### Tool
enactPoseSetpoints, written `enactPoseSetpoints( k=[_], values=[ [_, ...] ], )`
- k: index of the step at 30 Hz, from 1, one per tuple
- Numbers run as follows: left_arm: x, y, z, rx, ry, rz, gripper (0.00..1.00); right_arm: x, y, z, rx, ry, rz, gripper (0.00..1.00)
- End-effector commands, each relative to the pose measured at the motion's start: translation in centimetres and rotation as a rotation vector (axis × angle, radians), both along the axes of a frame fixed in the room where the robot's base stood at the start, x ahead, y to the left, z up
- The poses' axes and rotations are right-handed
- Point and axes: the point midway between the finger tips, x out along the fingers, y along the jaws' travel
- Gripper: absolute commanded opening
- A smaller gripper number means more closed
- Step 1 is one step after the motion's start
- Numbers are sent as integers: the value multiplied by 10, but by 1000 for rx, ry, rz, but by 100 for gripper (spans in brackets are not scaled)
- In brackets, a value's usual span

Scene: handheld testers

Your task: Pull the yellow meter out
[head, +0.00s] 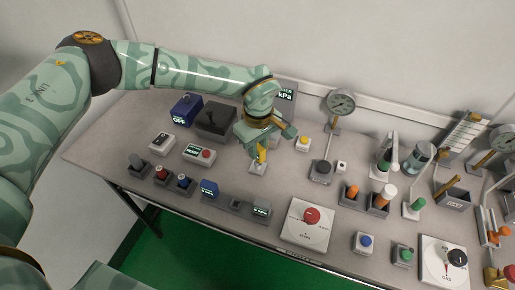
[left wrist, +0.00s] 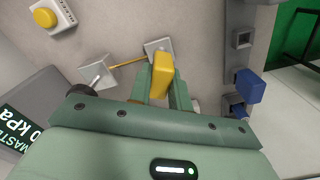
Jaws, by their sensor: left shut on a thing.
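The yellow meter (left wrist: 161,75) is between the two fingers of my left gripper (left wrist: 163,92) in the left wrist view. In the head view my left gripper (head: 260,147) is over the middle of the bench, shut on the yellow meter (head: 262,155) and pointing down. A small pale grey base (head: 257,169) shows just below the meter in the head view. I cannot tell whether the meter's lower end touches it. The meter's face is hidden. My right gripper is not in view.
A blue meter (head: 209,188) and a grey one with a lit display (head: 262,210) sit in holders along the front, with an empty slot (head: 236,205) between them. A dark box (head: 215,121) is left of my gripper. A white red-knob panel (head: 308,222) is at the front right.

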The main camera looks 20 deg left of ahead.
Motion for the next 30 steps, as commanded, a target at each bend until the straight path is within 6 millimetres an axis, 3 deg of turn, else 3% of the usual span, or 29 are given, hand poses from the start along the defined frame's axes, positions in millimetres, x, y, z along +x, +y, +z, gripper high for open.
enactPoseSetpoints(
  k=[17,30],
  values=[
    [0,0,29,1,-1,1,0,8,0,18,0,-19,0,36],
    [0,0,30,1,1,1,0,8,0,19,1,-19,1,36]
  ],
)
